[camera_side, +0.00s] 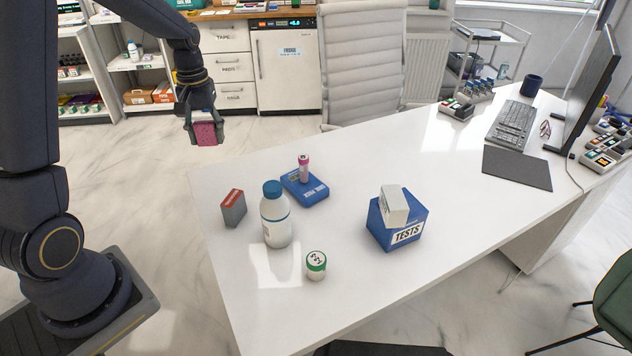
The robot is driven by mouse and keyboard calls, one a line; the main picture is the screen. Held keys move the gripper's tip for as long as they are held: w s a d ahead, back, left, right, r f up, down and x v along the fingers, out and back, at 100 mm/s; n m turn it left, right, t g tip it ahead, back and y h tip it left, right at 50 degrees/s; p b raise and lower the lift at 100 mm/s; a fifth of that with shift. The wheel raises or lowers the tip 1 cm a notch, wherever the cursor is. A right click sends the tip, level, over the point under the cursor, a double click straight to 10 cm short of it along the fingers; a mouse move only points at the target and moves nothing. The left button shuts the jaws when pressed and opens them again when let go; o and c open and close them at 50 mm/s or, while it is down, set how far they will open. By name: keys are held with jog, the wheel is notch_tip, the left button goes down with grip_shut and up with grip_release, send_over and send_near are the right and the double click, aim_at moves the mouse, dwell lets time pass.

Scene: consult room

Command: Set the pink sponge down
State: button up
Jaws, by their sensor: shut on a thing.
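The pink sponge (207,134) is a small dark-pink block at the upper left of the side view. My gripper (204,128) is shut on it, with the fingers at its sides. The sponge hangs in the air, apart from the white desk (350,290). In the picture it appears just above the desk's far left corner. I cannot tell its exact height or whether it is over the desk top.
The desk's middle is clear.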

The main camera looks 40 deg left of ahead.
notch_tip(320, 180, down, 11)
send_over(251, 184)
notch_tip(251, 184, down, 10)
jog(key=shift+s+r, duration=0.15)
jog(key=shift+f, duration=1.65)
jog(key=shift+f, duration=0.1)
jog(key=o, duration=0.9)
jog(key=shift+o, duration=0.2)
